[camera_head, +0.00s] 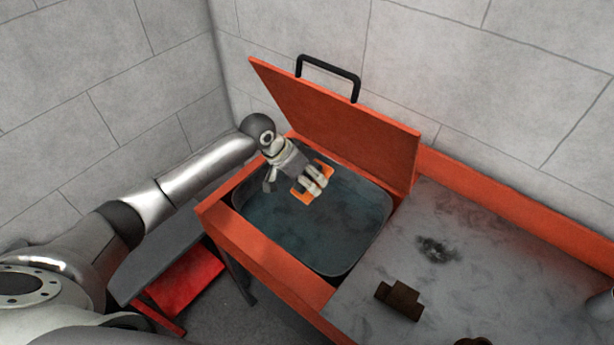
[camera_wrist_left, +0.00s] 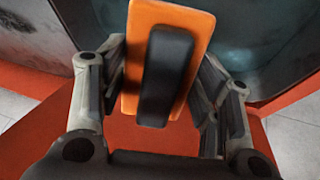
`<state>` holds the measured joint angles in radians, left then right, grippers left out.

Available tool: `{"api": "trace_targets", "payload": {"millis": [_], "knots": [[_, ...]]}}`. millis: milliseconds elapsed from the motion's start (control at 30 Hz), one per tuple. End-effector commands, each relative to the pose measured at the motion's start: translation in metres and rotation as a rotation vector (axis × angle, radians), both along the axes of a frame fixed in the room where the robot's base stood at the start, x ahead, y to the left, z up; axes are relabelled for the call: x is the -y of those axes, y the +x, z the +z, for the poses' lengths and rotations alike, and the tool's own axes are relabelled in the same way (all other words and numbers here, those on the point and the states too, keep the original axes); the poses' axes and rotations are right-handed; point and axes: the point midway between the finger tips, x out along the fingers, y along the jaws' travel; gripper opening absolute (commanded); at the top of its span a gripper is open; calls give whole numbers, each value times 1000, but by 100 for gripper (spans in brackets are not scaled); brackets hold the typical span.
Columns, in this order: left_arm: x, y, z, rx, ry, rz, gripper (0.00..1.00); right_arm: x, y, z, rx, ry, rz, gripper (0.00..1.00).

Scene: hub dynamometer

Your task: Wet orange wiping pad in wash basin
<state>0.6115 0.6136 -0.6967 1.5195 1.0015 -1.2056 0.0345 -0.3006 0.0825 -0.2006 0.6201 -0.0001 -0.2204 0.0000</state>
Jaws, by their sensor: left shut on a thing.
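The orange wiping pad (camera_head: 302,195) is in my left gripper (camera_head: 314,182), above the wash basin (camera_head: 382,225). In the left wrist view the orange pad (camera_wrist_left: 202,24) has a black handle (camera_wrist_left: 168,75), and the fingers of the left gripper (camera_wrist_left: 160,95) are on both sides of it. The basin is set in an orange bench and holds dark bluish water (camera_head: 290,225). The pad appears to be over the back part of the basin; whether it touches the water I cannot tell. My right gripper is not in view.
The orange lid (camera_head: 340,120) with a black handle (camera_head: 330,68) stands open behind the basin. The grey worktop (camera_head: 470,240) to the right carries a dark smudge (camera_head: 437,249) and a brown block (camera_head: 400,299). A red and grey stool-like object (camera_head: 180,290) stands left of the bench.

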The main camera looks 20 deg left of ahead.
Motion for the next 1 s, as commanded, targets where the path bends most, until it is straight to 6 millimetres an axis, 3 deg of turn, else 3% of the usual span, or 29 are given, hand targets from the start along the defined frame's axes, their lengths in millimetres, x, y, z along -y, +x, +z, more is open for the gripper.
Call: {"api": "trace_targets", "payload": {"millis": [367, 800, 1000], "knots": [[0, 0, -41, 0, 2, -1, 39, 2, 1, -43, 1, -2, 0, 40], [0, 0, -80, -2, 0, 0, 39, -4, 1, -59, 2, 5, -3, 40], [0, 0, -87, 0, -1, -1, 39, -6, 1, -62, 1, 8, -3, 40]]}}
